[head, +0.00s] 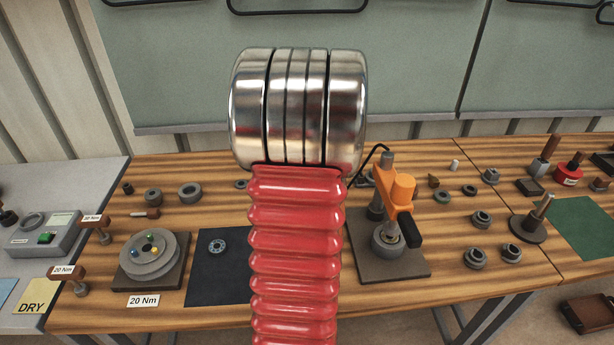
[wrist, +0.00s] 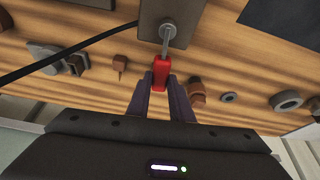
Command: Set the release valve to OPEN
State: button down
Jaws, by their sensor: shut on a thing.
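In the wrist view the two dark fingers of my gripper (wrist: 161,90) are shut on a red handle (wrist: 161,66), which I take to be the release valve's. A thin grey rod (wrist: 168,42) joins the handle to a dark grey block (wrist: 172,14) at the top edge. No OPEN marking is readable, so the valve's setting cannot be told. In the head view the press (head: 387,245) stands on a dark base plate, with an orange head (head: 396,190) and a black end. My gripper and the red handle are hidden there behind my arm.
Loose rings (wrist: 288,100) and a brown piece (wrist: 197,92) lie near my fingers. Left of the press are a dark mat (head: 205,285) and a round grey fixture (head: 150,257). More small parts (head: 475,258) lie to its right.

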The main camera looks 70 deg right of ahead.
jog(key=shift+d+r+m, duration=0.15)
jog(key=shift+d+m, duration=0.05)
jog(key=shift+m, duration=0.3)
jog(key=shift+s, duration=0.15)
jog(key=c, duration=1.9)
grip_release()
jog(key=shift+c, duration=0.2)
jog(key=o, duration=0.4)
jog(key=shift+c, duration=0.2)
jog(key=shift+s, duration=0.1)
jog(key=v, duration=1.3)
jog(key=shift+w+a+r, duration=0.2)
jog(key=shift+r, duration=0.05)
